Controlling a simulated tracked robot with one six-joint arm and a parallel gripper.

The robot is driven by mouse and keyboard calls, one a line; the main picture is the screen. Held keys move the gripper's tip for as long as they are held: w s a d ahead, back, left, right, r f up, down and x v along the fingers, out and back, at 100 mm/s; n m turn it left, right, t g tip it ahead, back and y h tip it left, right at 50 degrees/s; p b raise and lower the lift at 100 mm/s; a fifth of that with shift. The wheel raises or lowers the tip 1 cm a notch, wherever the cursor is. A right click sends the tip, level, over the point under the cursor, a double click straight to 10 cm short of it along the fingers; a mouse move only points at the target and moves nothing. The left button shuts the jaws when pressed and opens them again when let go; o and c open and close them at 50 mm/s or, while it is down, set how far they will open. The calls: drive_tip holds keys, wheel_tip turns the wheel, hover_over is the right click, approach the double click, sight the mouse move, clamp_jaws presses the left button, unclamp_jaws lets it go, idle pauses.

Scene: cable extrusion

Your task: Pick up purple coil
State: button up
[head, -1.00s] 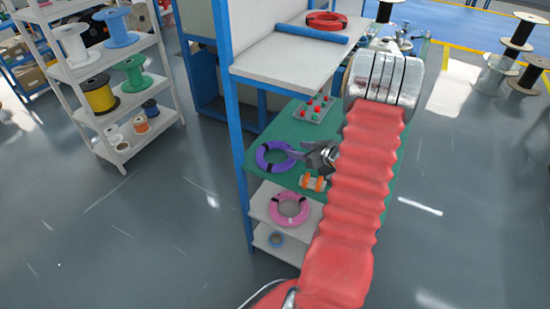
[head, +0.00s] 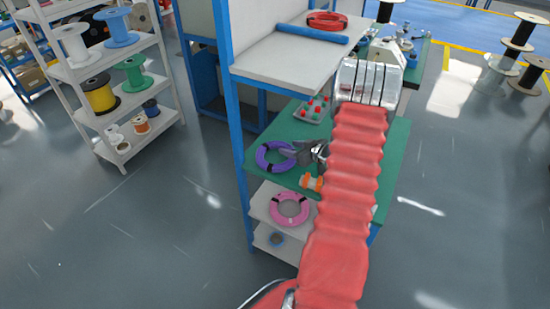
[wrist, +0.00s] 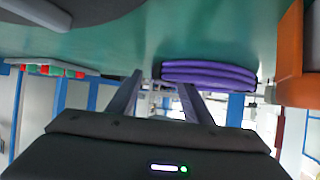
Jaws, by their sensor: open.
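The purple coil (head: 262,160) lies flat on the green shelf, close to the blue post, in the head view. In the wrist view, which looks upside down, the purple coil (wrist: 212,74) shows edge-on at the green surface, right of centre. My gripper (head: 288,151) is at the coil's right side in the head view, with its fingertips at the coil's right rim. The right finger overlaps the coil's left end in the picture; contact cannot be told.
A tray with red and green pieces (head: 312,110) lies behind. A white shelf (head: 290,52) hangs above, and a pink coil (head: 275,208) lies on the shelf below.

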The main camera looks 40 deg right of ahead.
drive_tip(key=shift+c, duration=0.5)
clamp_jaws()
idle(0.3)
